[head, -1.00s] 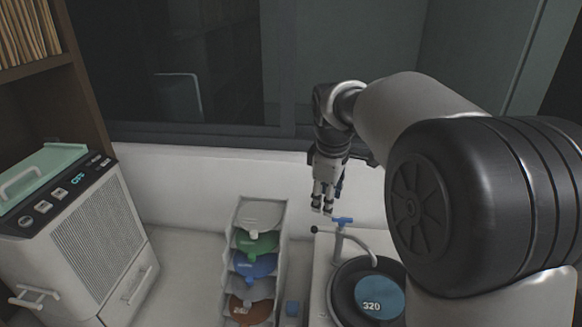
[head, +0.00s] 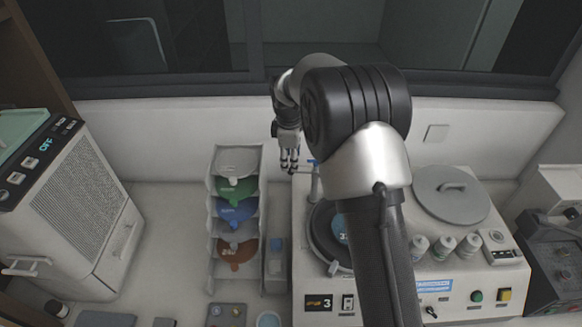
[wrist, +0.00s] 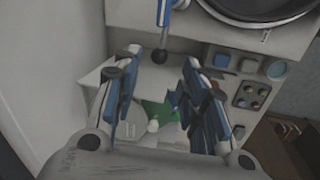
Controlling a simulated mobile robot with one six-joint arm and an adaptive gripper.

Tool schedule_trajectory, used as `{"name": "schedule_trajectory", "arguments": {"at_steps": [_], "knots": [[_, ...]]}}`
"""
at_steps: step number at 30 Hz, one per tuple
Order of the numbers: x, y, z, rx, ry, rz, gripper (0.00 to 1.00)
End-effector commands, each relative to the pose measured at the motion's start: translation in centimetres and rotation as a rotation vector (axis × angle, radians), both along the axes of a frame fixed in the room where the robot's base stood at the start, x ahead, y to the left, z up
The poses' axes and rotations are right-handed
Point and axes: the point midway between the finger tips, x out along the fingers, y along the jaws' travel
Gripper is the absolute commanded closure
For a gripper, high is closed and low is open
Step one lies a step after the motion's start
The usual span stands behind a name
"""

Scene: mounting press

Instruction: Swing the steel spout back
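The steel spout (head: 316,188) rises as a post at the back left of the polishing machine, with a blue tap on top and a dark ball-ended rod sticking out to the left. The rod's dark ball (wrist: 160,57) shows in the wrist view, just beyond and between the fingertips. The round dark bowl (head: 318,234) is below the spout; my arm hides much of the bowl and the spout's outlet. My gripper (head: 290,169) points down beside the ball, fingers spread and empty. In the wrist view my gripper (wrist: 163,92) is open, with nothing between the pads.
A tiered rack (head: 212,255) with coloured discs stands left of the machine. A grey lidded wheel (head: 450,196) and several bottles are on its right. A white box unit (head: 85,195) stands far left. A wall (head: 180,125) is close behind.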

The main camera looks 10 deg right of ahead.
Motion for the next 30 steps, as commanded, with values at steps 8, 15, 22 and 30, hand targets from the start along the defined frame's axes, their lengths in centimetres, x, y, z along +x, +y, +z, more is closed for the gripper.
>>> {"name": "schedule_trajectory", "arguments": {"at_steps": [8, 15, 22, 30], "knots": [[0.8, -0.3, -4.5, 0.000, 0.001, -0.001, 0.61], [1.1, -0.4, -5.6, 0.000, -0.001, -0.001, 0.61], [1.1, -0.3, -5.6, 0.000, -0.001, -0.001, 0.62], [1.1, -0.3, -5.6, 0.000, -0.001, -0.001, 0.80]]}}
